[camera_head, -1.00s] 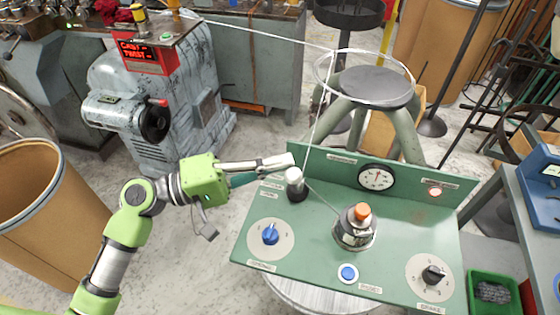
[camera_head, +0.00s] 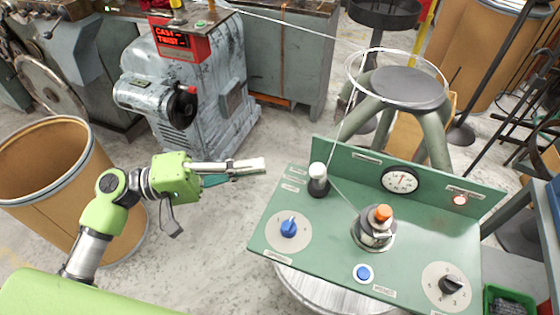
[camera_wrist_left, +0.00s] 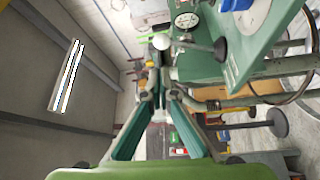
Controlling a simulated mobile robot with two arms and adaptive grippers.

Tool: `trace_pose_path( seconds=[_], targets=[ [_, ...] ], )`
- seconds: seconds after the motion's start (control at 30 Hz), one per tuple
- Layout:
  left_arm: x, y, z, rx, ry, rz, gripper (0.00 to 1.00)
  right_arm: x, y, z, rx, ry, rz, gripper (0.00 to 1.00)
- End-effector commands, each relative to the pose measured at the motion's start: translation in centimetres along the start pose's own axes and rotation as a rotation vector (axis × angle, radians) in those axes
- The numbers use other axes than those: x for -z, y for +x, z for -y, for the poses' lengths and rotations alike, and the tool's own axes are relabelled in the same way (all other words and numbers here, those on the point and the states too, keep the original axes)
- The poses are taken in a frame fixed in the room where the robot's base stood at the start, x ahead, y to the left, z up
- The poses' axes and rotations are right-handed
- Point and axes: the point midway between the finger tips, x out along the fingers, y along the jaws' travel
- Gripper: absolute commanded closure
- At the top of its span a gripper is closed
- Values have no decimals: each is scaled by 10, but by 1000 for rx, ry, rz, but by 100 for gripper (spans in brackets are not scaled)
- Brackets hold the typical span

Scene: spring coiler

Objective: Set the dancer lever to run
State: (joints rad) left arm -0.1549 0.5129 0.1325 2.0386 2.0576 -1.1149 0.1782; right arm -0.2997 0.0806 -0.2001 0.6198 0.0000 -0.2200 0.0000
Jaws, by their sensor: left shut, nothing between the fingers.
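A short lever with a white knob (camera_head: 318,171) and a dark base stands near the left back corner of the green control panel (camera_head: 335,250). It looks about upright, and small labels, too small to read, lie to its left. In the left wrist view the white knob (camera_wrist_left: 161,42) shows just beyond my fingertips, with its shaft running to a dark round base. My left gripper (camera_head: 262,164) is shut and empty. It hangs left of the lever, apart from it. My right gripper is not in view.
The panel also carries a blue knob (camera_head: 289,228), an orange-topped post (camera_head: 383,213), a blue button (camera_head: 363,273), a black dial knob (camera_head: 452,284) and a gauge (camera_head: 400,180). A wire runs over the panel to a ring above a stool (camera_head: 410,88). A brown drum (camera_head: 45,170) stands left.

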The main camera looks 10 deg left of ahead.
Motion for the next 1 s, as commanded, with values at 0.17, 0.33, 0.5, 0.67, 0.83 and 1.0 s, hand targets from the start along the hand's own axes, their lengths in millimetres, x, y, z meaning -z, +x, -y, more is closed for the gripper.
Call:
trace_pose_path(
  seconds=[0.17,0.33,0.5,0.67,0.83,1.0],
  targets=[
    [1,-19,0,-1,-1,-3,100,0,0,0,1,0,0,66],
    [1,-23,0,-1,0,-2,100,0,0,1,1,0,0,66],
    [1,-22,0,-1,0,-3,100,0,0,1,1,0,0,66],
    [2,-22,0,-1,0,-3,100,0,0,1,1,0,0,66],
    [5,-23,7,10,-6,-17,100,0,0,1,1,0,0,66],
    [30,-31,74,131,-50,-129,100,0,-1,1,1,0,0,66]
  ],
)
